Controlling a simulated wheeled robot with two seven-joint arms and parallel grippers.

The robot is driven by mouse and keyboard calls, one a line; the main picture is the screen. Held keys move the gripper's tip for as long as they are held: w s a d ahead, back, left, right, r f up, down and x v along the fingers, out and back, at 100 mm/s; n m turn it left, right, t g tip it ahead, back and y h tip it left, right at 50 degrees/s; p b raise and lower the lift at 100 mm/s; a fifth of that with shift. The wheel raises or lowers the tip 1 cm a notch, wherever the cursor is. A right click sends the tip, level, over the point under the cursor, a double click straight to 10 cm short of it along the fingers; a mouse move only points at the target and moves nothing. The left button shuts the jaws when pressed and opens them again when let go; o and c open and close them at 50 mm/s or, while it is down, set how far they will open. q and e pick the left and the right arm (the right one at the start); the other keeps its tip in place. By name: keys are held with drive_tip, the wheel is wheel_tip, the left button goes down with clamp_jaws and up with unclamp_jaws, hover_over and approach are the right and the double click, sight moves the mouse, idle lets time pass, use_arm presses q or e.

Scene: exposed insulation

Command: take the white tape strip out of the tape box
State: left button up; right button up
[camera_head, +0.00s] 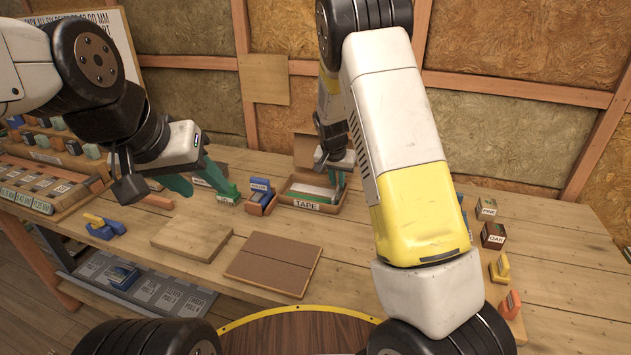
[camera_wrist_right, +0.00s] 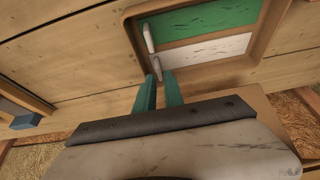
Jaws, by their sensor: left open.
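The tape box (camera_head: 306,204), a brown tray labelled TAPE, stands at the back of the workbench. The white tape strip (camera_wrist_right: 206,51) lies in it beside a green strip (camera_wrist_right: 210,24), each with a pale tab at its left end. My right gripper (camera_wrist_right: 160,75) reaches down to the box, its teal fingers a small gap apart at the white strip's tab (camera_wrist_right: 156,68). Whether they press on the tab I cannot tell. My left gripper (camera_head: 222,184) is open, left of the box, near a small green-based block.
A blue-and-orange item (camera_head: 261,196) stands just left of the box. A plain wooden board (camera_head: 192,237) and a brown panel (camera_head: 272,262) lie in front. Small blocks marked PINE (camera_head: 487,209) and OAK (camera_head: 493,236) stand at right. Insulated wall panels rise behind.

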sight(338, 187)
drive_tip(key=x, duration=0.3)
drive_tip(key=shift+s+f, duration=0.1)
drive_tip(key=shift+f, duration=0.05)
drive_tip(key=shift+c, duration=0.4)
clamp_jaws()
